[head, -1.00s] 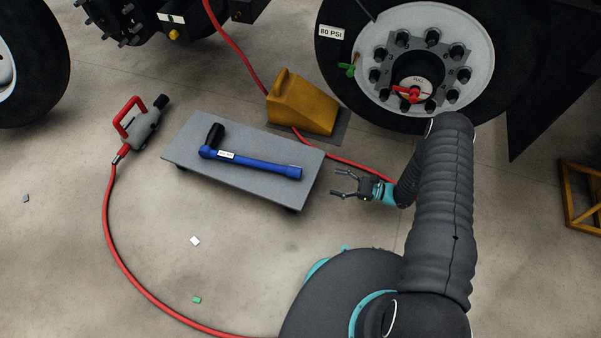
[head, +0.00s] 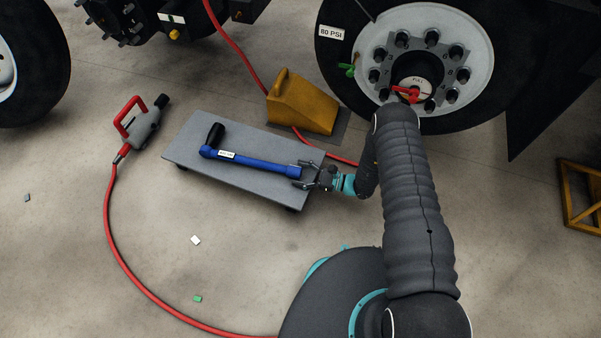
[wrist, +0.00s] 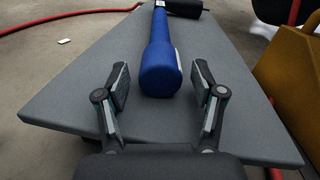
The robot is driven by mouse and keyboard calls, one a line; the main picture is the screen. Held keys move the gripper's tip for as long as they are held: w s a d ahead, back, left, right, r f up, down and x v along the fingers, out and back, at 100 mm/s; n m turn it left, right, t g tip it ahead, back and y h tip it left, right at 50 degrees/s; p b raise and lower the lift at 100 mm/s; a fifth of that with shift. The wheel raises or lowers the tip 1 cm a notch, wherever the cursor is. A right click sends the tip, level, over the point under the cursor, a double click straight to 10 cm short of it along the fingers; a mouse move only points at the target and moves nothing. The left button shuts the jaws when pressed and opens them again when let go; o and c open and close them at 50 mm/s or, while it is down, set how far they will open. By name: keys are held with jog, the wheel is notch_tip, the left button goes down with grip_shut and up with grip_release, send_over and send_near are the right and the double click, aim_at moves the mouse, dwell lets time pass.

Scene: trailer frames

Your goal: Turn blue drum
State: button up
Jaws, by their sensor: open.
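No blue drum shows in any view. The blue thing in view is a long tool with a black grip (head: 252,162), like a torque wrench, lying on a low grey platform (head: 200,177). The tool has a small white label. My gripper (head: 300,175) is open at the right end of the platform, its fingers by the tool's blue end. In the wrist view the tool's rounded blue end (wrist: 160,70) lies between the two open fingers, apart from both pads.
A yellow wheel chock (head: 303,103) stands behind the platform, by a truck wheel (head: 470,50). A red hose (head: 107,225) curves along the floor from a grey air tool (head: 143,128) at left. Small scraps lie on the floor at front left, which is otherwise clear.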

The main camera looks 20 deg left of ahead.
jog(key=c, duration=1.1)
jog(key=shift+f+m+b, duration=0.15)
jog(key=shift+m+b, duration=0.25)
jog(key=shift+b, duration=0.3)
jog(key=shift+c, duration=0.2)
jog(key=shift+m, duration=0.3)
jog(key=o, duration=1.1)
jog(key=shift+o, duration=0.2)
jog(key=shift+d, duration=0.1)
jog(key=d, duration=1.1)
jog(key=shift+d, duration=0.4)
